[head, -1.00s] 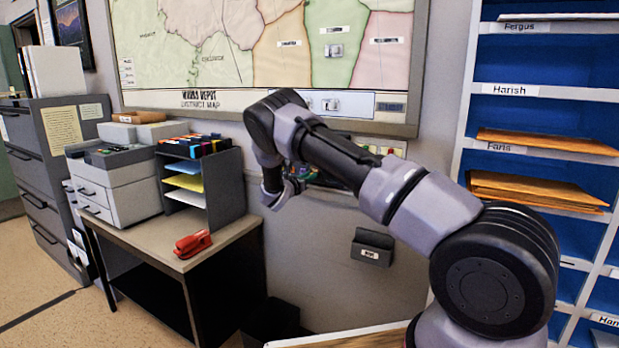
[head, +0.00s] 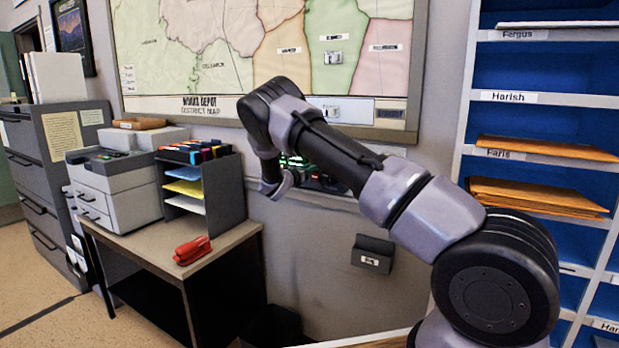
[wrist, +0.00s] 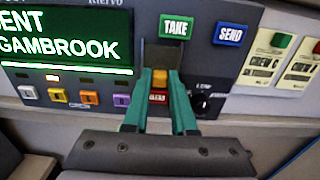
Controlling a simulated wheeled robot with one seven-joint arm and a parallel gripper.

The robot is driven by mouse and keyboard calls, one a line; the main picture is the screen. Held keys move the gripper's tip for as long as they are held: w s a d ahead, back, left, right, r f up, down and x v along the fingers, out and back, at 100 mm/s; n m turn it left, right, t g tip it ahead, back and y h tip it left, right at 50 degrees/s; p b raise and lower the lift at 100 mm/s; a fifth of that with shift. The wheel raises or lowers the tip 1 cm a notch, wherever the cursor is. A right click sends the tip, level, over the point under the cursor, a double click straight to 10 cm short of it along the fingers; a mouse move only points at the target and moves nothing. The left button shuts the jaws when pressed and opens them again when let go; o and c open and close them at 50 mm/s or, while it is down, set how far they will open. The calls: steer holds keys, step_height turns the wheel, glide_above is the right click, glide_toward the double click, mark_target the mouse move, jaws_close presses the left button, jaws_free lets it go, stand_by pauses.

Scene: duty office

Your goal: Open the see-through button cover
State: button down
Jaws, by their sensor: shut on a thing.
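In the wrist view, my gripper (wrist: 160,84) has its two teal fingers closed in on a small yellow-orange tab (wrist: 160,76) at the middle of the wall console. A dark greyish rectangle, apparently the see-through button cover (wrist: 160,55), stands just behind and above the tab. Its clear faces are hard to make out, and how far it is tilted I cannot tell. A red button (wrist: 157,98) with a partly hidden label shows between the fingers, below the tab. In the head view, my arm hides most of the console and the fingertips.
A black wall box (head: 372,253) hangs below the console.

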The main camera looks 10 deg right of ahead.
steer(key=shift+f, duration=0.1)
steer(key=c, duration=0.7)
jaws_free()
steer(key=v, duration=1.1)
